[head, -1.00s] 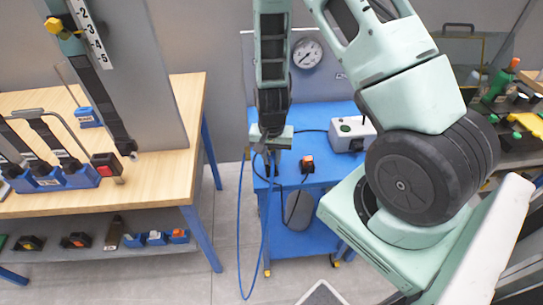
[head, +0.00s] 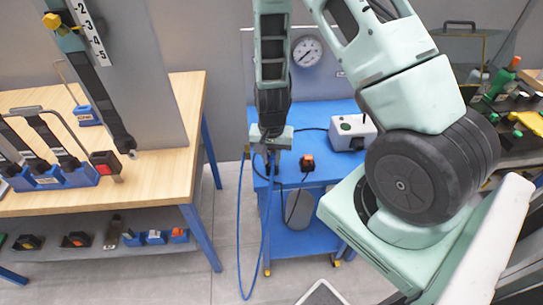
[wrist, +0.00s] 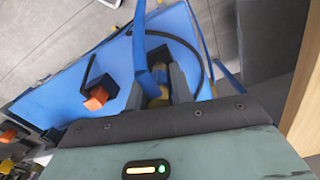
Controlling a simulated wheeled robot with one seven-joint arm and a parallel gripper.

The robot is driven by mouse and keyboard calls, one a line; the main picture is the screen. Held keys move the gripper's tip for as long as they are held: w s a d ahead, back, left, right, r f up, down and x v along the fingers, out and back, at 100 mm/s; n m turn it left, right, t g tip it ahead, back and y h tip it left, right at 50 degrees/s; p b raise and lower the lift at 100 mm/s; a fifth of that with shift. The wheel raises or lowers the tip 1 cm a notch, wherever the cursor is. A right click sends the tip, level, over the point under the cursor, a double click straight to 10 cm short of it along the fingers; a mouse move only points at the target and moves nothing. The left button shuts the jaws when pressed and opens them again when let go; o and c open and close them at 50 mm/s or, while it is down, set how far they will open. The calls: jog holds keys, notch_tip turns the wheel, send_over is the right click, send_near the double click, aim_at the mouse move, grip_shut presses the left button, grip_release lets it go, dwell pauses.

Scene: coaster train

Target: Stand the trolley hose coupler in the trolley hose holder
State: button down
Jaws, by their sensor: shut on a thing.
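My gripper (head: 271,165) points down over the left part of the blue trolley (head: 330,179). In the wrist view my gripper (wrist: 163,88) is shut on the hose coupler (wrist: 163,68), a brass-coloured piece between the grey fingers. The blue hose (head: 240,225) hangs from the gripper in a long loop past the trolley's left side. The hose also shows beside the fingers in the wrist view (wrist: 139,40). The coupler's lower end is hidden, and I cannot tell whether it touches anything. I cannot make out the hose holder clearly.
A black piece with an orange top (head: 307,160) stands on the trolley right of my gripper, with a dark cable by it. A pale box (head: 352,131) sits farther back. A gauge (head: 307,51) is on the upright panel behind. A wooden workbench (head: 165,140) stands left.

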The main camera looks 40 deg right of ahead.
jog(key=shift+f+b, duration=0.55)
jog(key=shift+f, duration=0.15)
jog(key=c, duration=1.1)
grip_release()
jog(key=shift+c, duration=0.2)
jog(key=shift+r, duration=0.1)
notch_tip(320, 180, up, 17)
jog(key=shift+r, duration=0.15)
